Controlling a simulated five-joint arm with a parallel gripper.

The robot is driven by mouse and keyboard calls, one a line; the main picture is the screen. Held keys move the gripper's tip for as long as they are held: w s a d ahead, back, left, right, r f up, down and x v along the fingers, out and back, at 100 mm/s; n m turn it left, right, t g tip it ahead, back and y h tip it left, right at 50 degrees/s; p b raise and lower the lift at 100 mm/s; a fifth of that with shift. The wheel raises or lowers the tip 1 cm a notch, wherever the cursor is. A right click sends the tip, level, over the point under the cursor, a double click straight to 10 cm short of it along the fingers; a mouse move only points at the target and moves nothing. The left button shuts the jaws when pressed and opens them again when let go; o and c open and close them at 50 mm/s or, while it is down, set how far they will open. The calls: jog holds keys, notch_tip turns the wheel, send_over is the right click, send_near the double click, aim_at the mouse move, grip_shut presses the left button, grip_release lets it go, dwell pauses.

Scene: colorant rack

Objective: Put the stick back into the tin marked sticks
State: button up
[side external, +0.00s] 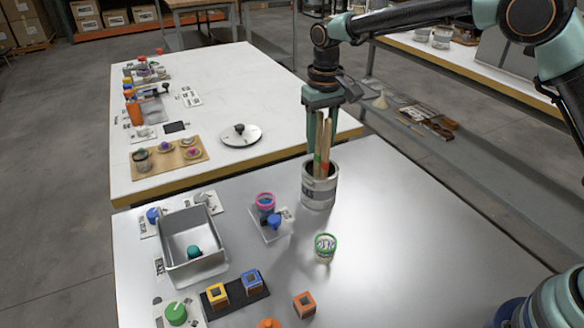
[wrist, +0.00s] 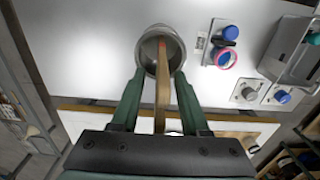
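The tin (side external: 319,192) is a grey metal can with dark lettering, partly readable as ending in "KS", near the back of the front table. A long wooden stick (side external: 324,150) with coloured marks stands nearly upright with its lower end inside the tin's mouth. My gripper (side external: 321,142) is above the tin, pointing down, with its green fingers on both sides of the stick. In the wrist view the stick (wrist: 162,95) runs between the fingers, with a gap on each side, into the tin (wrist: 146,52). The tin's bottom is hidden.
A small green-rimmed cup (side external: 325,249) stands in front of the tin, and a pink-rimmed cup (side external: 265,202) to its left. A metal tray (side external: 205,265), coloured blocks (side external: 305,304) and knobs lie further left and front. The table right of the tin is clear.

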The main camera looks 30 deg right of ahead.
notch_tip(320, 180, up, 11)
jog(key=shift+r, duration=0.6)
dwell(0.3)
jog(key=s+d+r+t, duration=0.3)
jog(key=s+d+r, duration=0.2)
jog(key=s+d, duration=0.45)
jog(key=s+d+f+t, duration=0.2)
jog(key=s+f, duration=0.4)
jog(key=s, duration=0.6)
jog(key=shift+d+f+t, duration=0.3)
jog(key=shift+d, duration=0.2)
